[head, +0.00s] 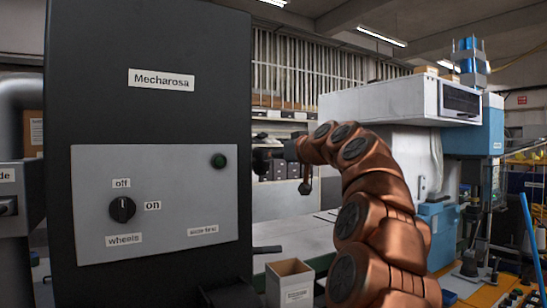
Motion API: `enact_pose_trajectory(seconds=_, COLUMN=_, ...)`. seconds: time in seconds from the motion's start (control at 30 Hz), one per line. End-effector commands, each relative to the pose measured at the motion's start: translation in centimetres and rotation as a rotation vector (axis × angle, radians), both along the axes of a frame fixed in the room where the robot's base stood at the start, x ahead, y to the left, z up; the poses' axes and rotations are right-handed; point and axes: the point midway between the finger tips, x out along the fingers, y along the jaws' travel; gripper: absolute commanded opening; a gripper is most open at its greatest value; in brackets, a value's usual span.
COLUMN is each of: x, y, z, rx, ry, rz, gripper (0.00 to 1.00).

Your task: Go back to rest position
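My copper-coloured arm rises on the right and bends over to the left. At its end is my dark gripper (268,157), beside the right edge of the black machine cabinet. It is small and dark here, and its fingertips cannot be made out. I cannot tell whether it is open or shut, and I see no object clearly held in it.
The tall black Mecharosa cabinet (150,30) fills the left, with a grey panel (90,200) carrying an off/on knob (122,209). A cardboard box (290,283) stands low in the middle. A white and blue machine (385,103) stands behind my arm.

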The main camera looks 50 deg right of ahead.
Motion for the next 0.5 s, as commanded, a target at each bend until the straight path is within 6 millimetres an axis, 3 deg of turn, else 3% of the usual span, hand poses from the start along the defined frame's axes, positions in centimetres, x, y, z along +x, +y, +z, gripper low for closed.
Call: enact_pose_trajectory(seconds=0.5, x=-0.98, y=0.38, z=0.16, rx=-0.001, ry=0.0, rz=0.001, gripper=0.58)
